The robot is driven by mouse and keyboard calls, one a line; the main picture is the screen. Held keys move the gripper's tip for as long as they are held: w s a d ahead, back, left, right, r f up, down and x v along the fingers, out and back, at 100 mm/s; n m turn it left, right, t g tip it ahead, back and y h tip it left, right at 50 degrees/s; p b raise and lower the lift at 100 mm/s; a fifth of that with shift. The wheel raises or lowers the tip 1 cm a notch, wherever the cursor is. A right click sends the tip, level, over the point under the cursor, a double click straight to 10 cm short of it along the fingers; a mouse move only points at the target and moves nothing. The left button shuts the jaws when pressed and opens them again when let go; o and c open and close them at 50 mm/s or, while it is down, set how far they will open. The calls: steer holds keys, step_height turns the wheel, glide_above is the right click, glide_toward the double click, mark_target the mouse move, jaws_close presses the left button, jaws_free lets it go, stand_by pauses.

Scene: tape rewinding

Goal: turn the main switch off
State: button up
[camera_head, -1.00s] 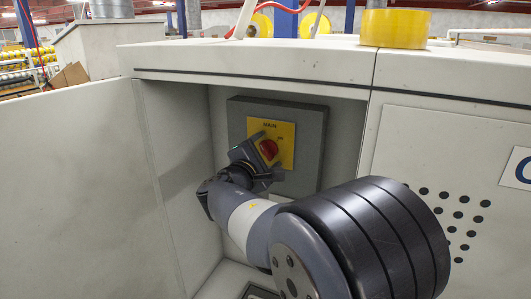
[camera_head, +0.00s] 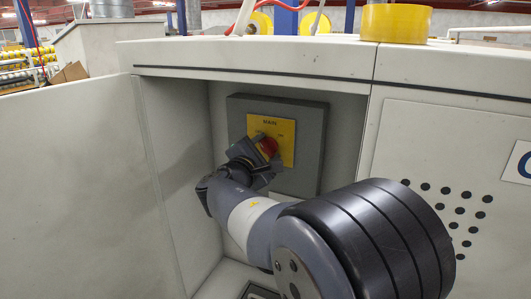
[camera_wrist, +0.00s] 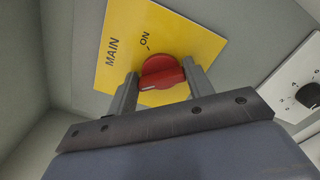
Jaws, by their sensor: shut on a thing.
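The red main switch knob (camera_head: 269,146) sits on a yellow plate (camera_head: 286,153) marked "MAIN", on a grey box (camera_head: 308,145) inside the open cabinet. In the wrist view the knob (camera_wrist: 160,71) lies between my two fingers, with a white pointer mark at its lower edge. The "ON" label is above the knob there. My gripper (camera_head: 263,151) is shut on the knob, one finger at each side; it also shows in the wrist view (camera_wrist: 161,76). My gripper hides the lower left part of the plate in the head view.
An open cabinet door (camera_head: 80,195) stands at left. A perforated panel (camera_head: 440,140) is at right. A yellow tape roll (camera_head: 396,23) stands on the cabinet top.

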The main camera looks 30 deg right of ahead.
steer(key=o, duration=1)
steer(key=b+v, duration=0.1)
steer(key=v, duration=1)
steer(key=shift+d, duration=0.15)
steer(key=p+x, duration=0.1)
steer(key=x, duration=1)
steer(key=shift+w, duration=0.1)
steer(key=shift+m+p, duration=0.3)
steer(key=shift+m, duration=0.2)
